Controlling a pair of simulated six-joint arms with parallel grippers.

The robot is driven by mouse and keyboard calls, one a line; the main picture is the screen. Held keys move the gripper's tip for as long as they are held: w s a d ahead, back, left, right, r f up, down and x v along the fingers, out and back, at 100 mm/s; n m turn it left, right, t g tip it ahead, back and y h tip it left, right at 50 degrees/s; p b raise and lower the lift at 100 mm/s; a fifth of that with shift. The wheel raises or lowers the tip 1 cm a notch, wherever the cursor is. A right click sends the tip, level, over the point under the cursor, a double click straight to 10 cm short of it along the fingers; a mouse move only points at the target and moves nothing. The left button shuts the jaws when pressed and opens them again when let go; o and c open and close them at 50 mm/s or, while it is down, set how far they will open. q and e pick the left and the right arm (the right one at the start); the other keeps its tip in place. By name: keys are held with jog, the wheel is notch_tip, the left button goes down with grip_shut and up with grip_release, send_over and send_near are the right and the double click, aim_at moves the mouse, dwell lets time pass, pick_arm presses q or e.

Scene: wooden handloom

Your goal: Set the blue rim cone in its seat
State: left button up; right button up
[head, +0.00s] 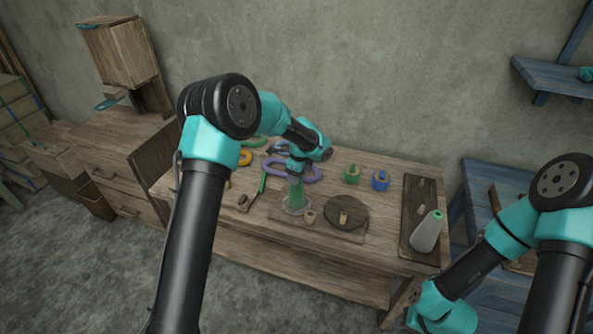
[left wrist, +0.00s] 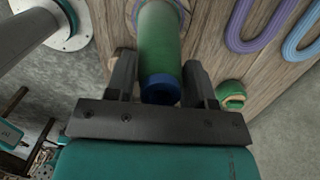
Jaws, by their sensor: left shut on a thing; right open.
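The blue rim cone (head: 295,192) is green and stands about upright at the left end of a wooden board on the table. In the left wrist view its blue rim (left wrist: 160,88) lies between the fingers. My left gripper (head: 296,172) is shut on its upper end from above; it also shows in the left wrist view (left wrist: 160,85). My right gripper (head: 412,298) is low at the table's front right, open and away from the cone.
The board (head: 330,232) also carries a small peg (head: 310,216) and a round dark disc (head: 347,210). A grey cone (head: 427,232) stands on a dark board at right. Green (head: 352,173) and blue (head: 380,180) spools and a purple loop (head: 308,175) lie behind.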

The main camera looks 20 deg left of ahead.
pick_arm(q)
jog(key=shift+f, duration=0.15)
jog(key=o, duration=1.3)
notch_tip(320, 180, up, 17)
jog(key=d, duration=0.2)
jog(key=shift+s, duration=0.15)
dwell(0.3)
